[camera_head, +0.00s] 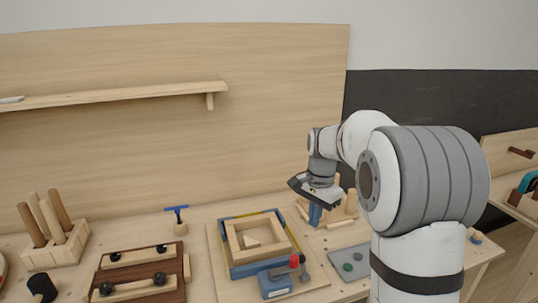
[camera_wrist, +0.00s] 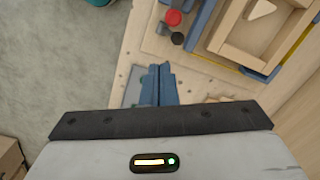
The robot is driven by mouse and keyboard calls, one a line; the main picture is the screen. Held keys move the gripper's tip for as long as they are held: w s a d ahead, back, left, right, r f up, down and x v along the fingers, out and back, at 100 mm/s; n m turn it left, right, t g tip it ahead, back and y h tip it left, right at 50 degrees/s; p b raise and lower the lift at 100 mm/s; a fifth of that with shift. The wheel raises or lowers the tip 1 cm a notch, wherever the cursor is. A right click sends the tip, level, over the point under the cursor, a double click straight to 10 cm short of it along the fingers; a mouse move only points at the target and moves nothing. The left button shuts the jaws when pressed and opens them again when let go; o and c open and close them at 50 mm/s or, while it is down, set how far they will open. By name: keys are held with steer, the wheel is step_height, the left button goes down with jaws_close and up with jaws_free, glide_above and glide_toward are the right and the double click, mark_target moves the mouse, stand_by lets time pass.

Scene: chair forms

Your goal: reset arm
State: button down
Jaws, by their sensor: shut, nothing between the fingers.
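My arm reaches out from the right in the head view, bent over the workbench. My gripper (camera_head: 315,214) points down just right of the square wooden frame and above the bench top. Its two blue fingers are together with nothing between them. In the wrist view the gripper (camera_wrist: 158,70) shows its fingers shut, over the bench's edge area beside a grey plate (camera_wrist: 136,86). The fingertips' height above the bench is hard to tell.
A blue-and-wood square frame (camera_head: 232,270) sits on a board left of my gripper, with a blue clamp (camera_head: 274,284) in front. A grey plate (camera_head: 350,262) lies to the right. A peg rack (camera_head: 68,248) and dark wooden block (camera_head: 138,278) stand left. Wooden blocks stand behind my gripper.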

steer(key=s+a+r+n+t, duration=0.1)
steer(key=s+n+t, duration=0.2)
steer(key=s+n, duration=0.7)
steer(key=s, duration=1.6)
steer(key=shift+s+a+t+h, duration=0.25)
steer(key=shift+t+h, duration=0.05)
steer(key=shift+t, duration=0.1)
